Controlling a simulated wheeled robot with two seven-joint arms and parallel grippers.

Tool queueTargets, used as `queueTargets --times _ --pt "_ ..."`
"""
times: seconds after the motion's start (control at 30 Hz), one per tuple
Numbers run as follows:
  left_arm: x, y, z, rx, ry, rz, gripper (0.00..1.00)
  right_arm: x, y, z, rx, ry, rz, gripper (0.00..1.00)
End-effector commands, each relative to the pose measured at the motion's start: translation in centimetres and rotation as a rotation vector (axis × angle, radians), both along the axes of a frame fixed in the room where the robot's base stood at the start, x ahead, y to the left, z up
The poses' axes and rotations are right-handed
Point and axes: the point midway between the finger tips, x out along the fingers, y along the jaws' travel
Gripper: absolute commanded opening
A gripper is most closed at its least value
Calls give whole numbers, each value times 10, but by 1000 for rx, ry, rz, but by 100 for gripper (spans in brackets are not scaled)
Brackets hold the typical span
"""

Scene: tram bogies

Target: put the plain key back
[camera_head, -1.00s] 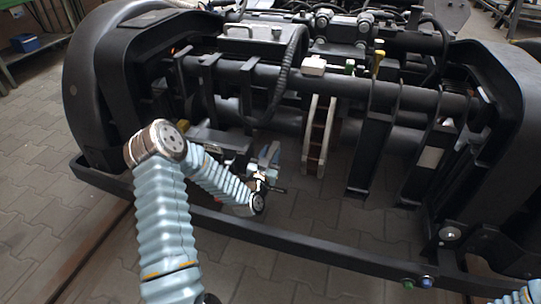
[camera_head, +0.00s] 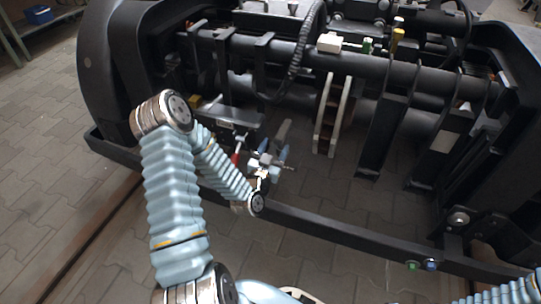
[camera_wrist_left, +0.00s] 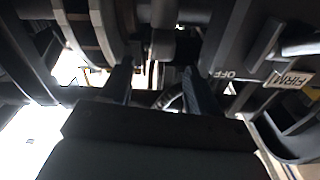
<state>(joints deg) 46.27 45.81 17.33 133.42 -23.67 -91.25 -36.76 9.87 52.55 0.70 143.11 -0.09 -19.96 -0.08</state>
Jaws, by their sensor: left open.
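My left gripper (camera_head: 270,156) is open in the head view, low in front of the bogie, between the dark plate (camera_head: 232,115) and the pale-rimmed disc (camera_head: 332,115). In the left wrist view its two dark fingers (camera_wrist_left: 158,85) stand apart, with no key visible between them. I cannot pick out the plain key for certain in either view. A small red piece (camera_head: 236,158) shows just left of the gripper; I cannot tell what it is. Labels reading OFF (camera_wrist_left: 224,75) and FIRM (camera_wrist_left: 292,79) are on dark parts at the right of the wrist view. My right gripper is out of view.
The bogie's front bar (camera_head: 330,226) runs below the gripper. Black uprights (camera_head: 385,135) stand right of the disc.

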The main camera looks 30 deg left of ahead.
Motion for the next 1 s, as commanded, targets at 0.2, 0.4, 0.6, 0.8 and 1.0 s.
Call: queueTargets --times 0.2,0.4,0.6,0.8,1.0 --pt "-32 -7 -3 -1 3 1 62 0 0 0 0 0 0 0" --pt "-39 -9 -2 0 0 1 62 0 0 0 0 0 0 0" --pt "-38 -9 -2 0 0 1 62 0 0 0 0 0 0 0" --pt "-38 -9 -2 0 0 1 62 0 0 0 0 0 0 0" --pt "-38 -9 -2 0 0 1 62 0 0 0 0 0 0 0"
